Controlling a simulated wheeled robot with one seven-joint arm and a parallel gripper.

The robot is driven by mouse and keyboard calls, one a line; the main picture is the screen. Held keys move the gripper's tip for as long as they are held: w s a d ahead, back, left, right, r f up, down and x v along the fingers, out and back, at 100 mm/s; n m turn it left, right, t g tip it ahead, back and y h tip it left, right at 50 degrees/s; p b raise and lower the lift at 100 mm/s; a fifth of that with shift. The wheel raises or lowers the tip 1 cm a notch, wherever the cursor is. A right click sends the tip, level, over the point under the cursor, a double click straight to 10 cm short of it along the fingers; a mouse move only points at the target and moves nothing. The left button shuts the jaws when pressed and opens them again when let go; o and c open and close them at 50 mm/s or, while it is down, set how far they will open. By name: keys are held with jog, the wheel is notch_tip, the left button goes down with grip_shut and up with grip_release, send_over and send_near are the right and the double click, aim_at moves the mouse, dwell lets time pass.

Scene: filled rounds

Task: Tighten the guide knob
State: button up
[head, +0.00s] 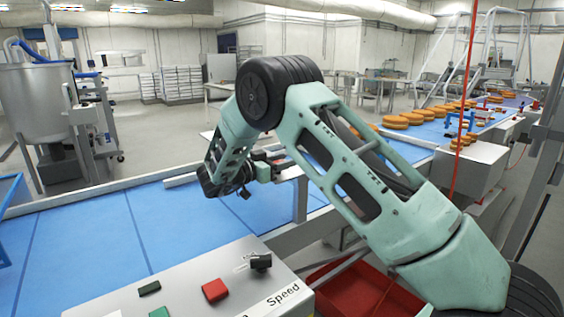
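My arm reaches in from the lower right and bends down over the near conveyor. My gripper (268,166) is small and dark at the end of the wrist, beside a grey metal guide bracket (300,195) at the belt's edge. Part of it is hidden by my own arm. I cannot tell whether its fingers are open or shut, or whether they touch anything. I cannot make out the guide knob clearly; it may be hidden behind my gripper or arm.
A control box (215,285) in front carries a black knob (261,262) near the word "Speed" and a red button (215,290). The blue belt (90,235) is empty at left; orange-brown rounds (396,121) stand at right. A red crate (365,290) is below. A red cord (463,110) hangs at right.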

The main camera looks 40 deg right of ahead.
jog(key=a+b, duration=0.3)
jog(key=a, duration=1.4)
jog(key=shift+s+a+b, duration=0.15)
jog(key=shift+b, duration=0.2)
